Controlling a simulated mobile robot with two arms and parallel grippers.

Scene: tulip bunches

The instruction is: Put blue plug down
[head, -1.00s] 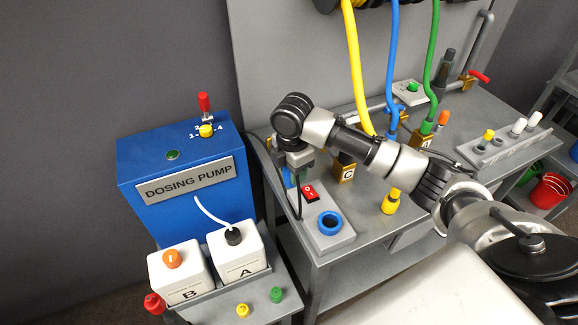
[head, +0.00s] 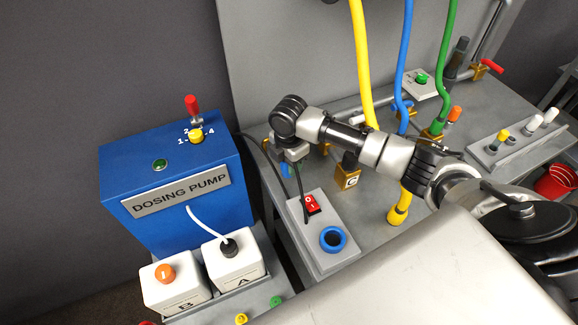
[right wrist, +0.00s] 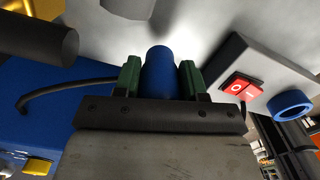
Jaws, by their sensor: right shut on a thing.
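The blue plug (right wrist: 159,72) is a dark blue cylinder between the green fingers of my right gripper (right wrist: 160,82) in the right wrist view. The gripper is shut on it. In the head view my right gripper (head: 291,165) points down over the bench's left edge, behind the box with the red switch. A bit of the blue plug (head: 285,171) shows there, mostly hidden by the gripper. I cannot tell whether it touches the bench. A black cable hangs near the gripper. My left gripper is not in view.
The switch box (head: 314,261) has a red switch (head: 312,205) and a blue ring socket (head: 333,239). The blue dosing pump (head: 165,230) stands left. Yellow, blue and green hoses hang behind my arm. A brass block marked C (head: 347,179) stands right of the gripper.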

